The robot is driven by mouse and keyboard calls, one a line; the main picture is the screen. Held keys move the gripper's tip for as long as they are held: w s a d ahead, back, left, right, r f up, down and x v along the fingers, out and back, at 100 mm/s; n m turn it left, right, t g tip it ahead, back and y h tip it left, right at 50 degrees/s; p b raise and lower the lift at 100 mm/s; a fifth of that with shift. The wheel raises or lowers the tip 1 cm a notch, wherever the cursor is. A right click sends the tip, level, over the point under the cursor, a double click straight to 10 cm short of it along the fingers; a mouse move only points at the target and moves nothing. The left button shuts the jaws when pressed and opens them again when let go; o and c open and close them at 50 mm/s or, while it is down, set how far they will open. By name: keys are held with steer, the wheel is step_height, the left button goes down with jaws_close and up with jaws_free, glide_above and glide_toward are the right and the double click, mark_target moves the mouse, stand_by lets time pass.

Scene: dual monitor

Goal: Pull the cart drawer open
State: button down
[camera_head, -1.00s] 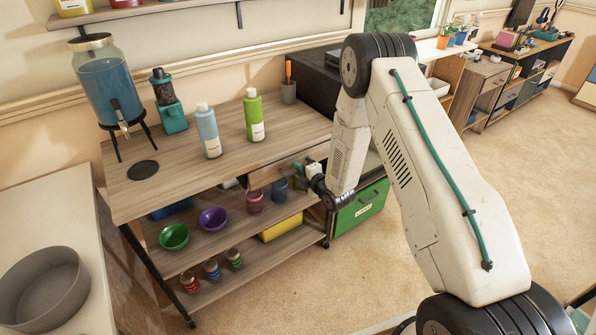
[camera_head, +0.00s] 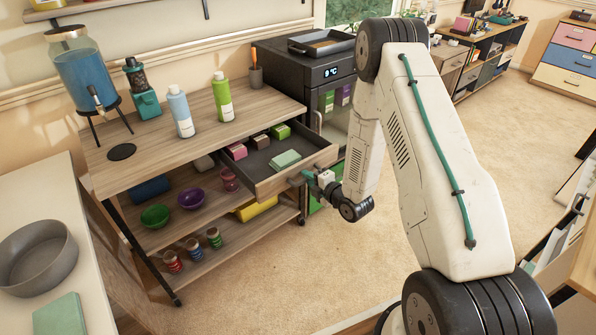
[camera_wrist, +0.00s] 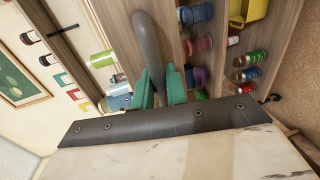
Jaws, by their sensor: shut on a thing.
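The cart (camera_head: 180,130) is a wooden shelf unit with a drawer (camera_head: 273,187) under its right end. The drawer stands well out from the cart, with its dark interior in view. Several pink and green small boxes and a pale green block (camera_head: 285,159) lie inside. My gripper (camera_head: 304,177) is at the drawer front, mostly seen from the side. In the wrist view my gripper's teal fingers (camera_wrist: 160,82) are shut on the curved grey drawer handle (camera_wrist: 147,40). The handle is partly hidden at the fingers.
Two bottles, a blue dispenser (camera_head: 84,72) and a teal grinder (camera_head: 142,92) stand on the cart top. Bowls and jars fill the lower shelves. A black appliance (camera_head: 295,70) stands beside the cart at right. Open carpet (camera_head: 250,270) lies in front.

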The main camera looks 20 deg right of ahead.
steer(key=shift+f+v, duration=0.2)
steer(key=shift+v, duration=0.85)
steer(key=shift+f+v, duration=0.2)
steer(key=shift+v, duration=0.9)
steer(key=shift+d, duration=0.15)
steer(key=c, duration=1.8)
jaws_free()
steer(key=shift+s, duration=0.15)
steer(key=v, duration=0.7)
steer(key=shift+s+d, duration=0.15)
steer(key=shift+s, duration=0.1)
